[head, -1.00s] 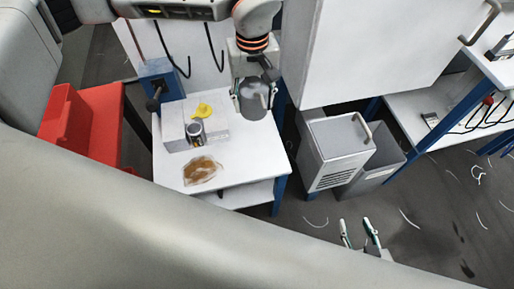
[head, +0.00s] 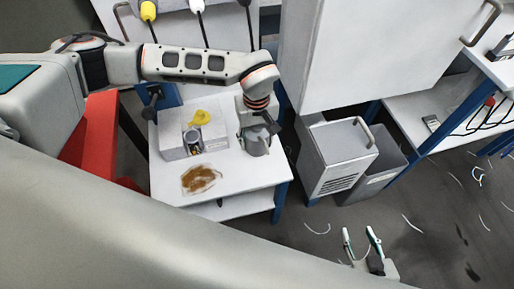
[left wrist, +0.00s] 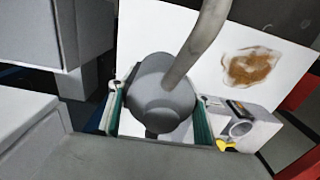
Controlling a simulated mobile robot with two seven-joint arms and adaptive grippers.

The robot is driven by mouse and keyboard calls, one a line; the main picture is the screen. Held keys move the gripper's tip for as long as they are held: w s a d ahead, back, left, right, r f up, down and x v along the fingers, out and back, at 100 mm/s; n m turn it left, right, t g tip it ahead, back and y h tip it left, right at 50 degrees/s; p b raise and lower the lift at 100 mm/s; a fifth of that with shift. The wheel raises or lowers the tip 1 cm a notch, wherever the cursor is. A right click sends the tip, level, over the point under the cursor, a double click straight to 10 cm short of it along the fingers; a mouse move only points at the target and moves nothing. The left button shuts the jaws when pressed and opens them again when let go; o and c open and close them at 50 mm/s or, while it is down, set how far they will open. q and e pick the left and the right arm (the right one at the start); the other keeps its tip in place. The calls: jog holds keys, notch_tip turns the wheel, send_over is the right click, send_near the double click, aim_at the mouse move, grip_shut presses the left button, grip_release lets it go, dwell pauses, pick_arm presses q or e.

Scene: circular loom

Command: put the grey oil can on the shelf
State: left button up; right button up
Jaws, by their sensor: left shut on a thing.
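The grey oil can (head: 256,146) is over the right part of the white table top (head: 240,178). In the left wrist view the can (left wrist: 160,98) fills the middle, with its grey spout or handle rising to the upper right. My left gripper (left wrist: 160,115) is shut on it, one finger on each side. Whether the can's base touches the table top is hard to tell. A lower shelf (head: 233,206) shows under the table top. My right gripper (head: 359,236) is open and empty, over the floor at the lower right.
A brown stain (head: 200,179) lies in front. A red bin (head: 96,135) is left; a grey cabinet unit (head: 340,160) stands right.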

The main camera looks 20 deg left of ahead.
aim_at(256, 149)
pick_arm(q)
jog(key=shift+f+b, duration=0.4)
jog(key=shift+f, duration=2.3)
jog(key=shift+f, duration=0.2)
jog(key=o, duration=1.4)
